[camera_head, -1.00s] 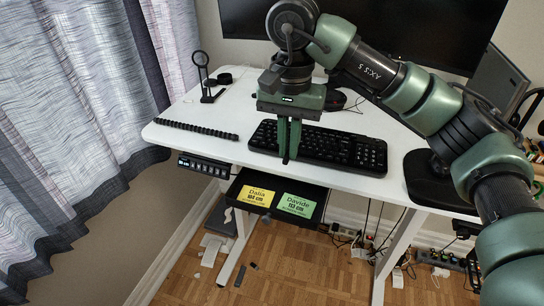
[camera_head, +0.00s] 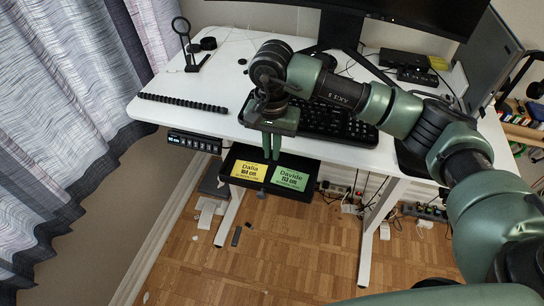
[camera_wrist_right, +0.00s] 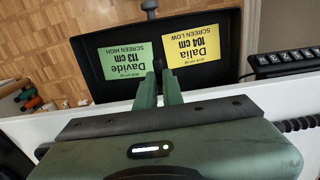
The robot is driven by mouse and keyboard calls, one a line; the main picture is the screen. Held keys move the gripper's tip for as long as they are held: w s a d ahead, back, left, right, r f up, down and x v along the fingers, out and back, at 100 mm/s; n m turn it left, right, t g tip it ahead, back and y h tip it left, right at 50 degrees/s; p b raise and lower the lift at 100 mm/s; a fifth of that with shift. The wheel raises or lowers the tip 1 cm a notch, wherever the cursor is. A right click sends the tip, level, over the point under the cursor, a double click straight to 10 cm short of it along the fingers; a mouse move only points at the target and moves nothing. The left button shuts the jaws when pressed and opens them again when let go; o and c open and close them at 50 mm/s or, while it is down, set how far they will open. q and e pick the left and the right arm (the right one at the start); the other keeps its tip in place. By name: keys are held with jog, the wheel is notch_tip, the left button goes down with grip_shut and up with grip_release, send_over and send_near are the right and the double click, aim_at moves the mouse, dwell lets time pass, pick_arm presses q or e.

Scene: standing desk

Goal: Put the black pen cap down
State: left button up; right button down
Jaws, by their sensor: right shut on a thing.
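My right gripper (camera_head: 271,152) points down over the open black drawer (camera_head: 231,180) under the desk's front edge. It is shut on the black pen cap (camera_wrist_right: 158,66), a small dark shape between the fingertips in the right wrist view, hard to make out against the black drawer. The drawer holds a yellow note (camera_head: 249,170) on the left and a green note (camera_head: 290,179) on the right. In the right wrist view the fingertips (camera_wrist_right: 159,74) lie over the gap between the notes. My left gripper is not in view.
The white desk (camera_head: 190,125) carries a black keyboard (camera_head: 340,127) behind the gripper and a ridged black strip (camera_head: 182,103) at left. A height control panel (camera_head: 195,142) sits left of the drawer. Cables and a power strip (camera_head: 425,212) lie below.

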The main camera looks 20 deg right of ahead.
aim_at(272, 170)
notch_tip(272, 170, down, 5)
jog(key=shift+r+p, duration=0.2)
jog(key=shift+p, duration=0.4)
jog(key=shift+f+b, duration=0.2)
jog(key=shift+b, duration=0.1)
jog(key=c, duration=1.5)
grip_release()
jog(key=shift+c, duration=0.2)
jog(key=shift+r, duration=0.1)
jog(key=shift+r+p, duration=0.2)
jog(key=shift+p, duration=0.15)
notch_tip(272, 170, up, 10)
jog(key=b, duration=0.4)
jog(key=shift+r, duration=0.9)
